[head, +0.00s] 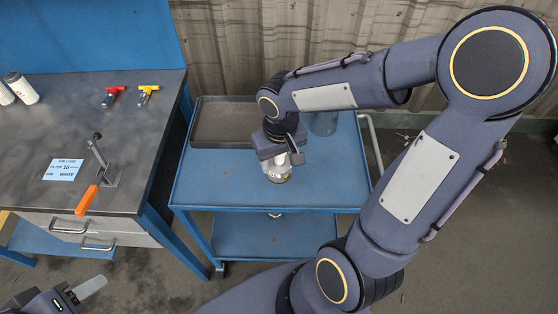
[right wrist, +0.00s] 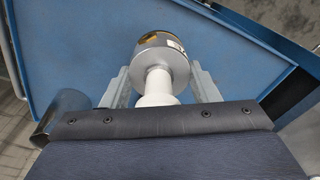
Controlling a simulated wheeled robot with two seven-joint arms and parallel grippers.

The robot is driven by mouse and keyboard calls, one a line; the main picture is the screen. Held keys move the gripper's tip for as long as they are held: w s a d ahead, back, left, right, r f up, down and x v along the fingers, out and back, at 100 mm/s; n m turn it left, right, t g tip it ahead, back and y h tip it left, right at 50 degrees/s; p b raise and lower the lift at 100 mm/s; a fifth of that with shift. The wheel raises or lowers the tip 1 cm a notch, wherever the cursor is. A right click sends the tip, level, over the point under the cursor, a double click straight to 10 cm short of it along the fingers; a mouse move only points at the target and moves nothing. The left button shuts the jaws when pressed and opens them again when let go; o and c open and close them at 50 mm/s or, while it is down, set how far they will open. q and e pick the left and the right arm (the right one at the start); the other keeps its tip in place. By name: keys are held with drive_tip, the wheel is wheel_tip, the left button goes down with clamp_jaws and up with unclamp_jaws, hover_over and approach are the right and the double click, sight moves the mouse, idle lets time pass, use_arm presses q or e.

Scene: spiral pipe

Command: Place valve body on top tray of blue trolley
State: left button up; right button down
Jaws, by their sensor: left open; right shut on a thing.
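The valve body (head: 278,174) is a silvery metal piece with a white neck and a yellowish end. It is at the top tray (head: 215,180) of the blue trolley, near the middle. My right gripper (head: 283,157) is shut on it from above. In the right wrist view the two fingers stand on either side of the neck of the valve body (right wrist: 163,62), with the blue tray behind. I cannot tell whether its lower end touches the tray. My left gripper (head: 86,291) is open and empty at the lower left, partly cut off.
A dark shallow tray (head: 197,125) lies at the trolley's back left, and a grey cylinder (head: 323,124) stands at the back right. The workbench (head: 60,115) on the left holds a red-handled valve (head: 113,96), a yellow-handled valve (head: 147,95), an orange-handled clamp (head: 88,199) and white filters (head: 21,88).

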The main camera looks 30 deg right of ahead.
drive_tip(key=w+f, duration=0.1)
drive_tip(key=w+d+f, duration=0.1)
drive_tip(key=f, duration=0.1)
drive_tip(key=w+d+f, duration=0.1)
drive_tip(key=f, duration=0.1)
drive_tip(key=shift+w+d+f, duration=0.15)
drive_tip(key=shift+w+f, duration=0.1)
drive_tip(key=shift+w, duration=0.05)
drive_tip(key=shift+f, duration=1.5)
drive_tip(key=shift+f, duration=0.15)
drive_tip(key=c, duration=0.5)
unclamp_jaws()
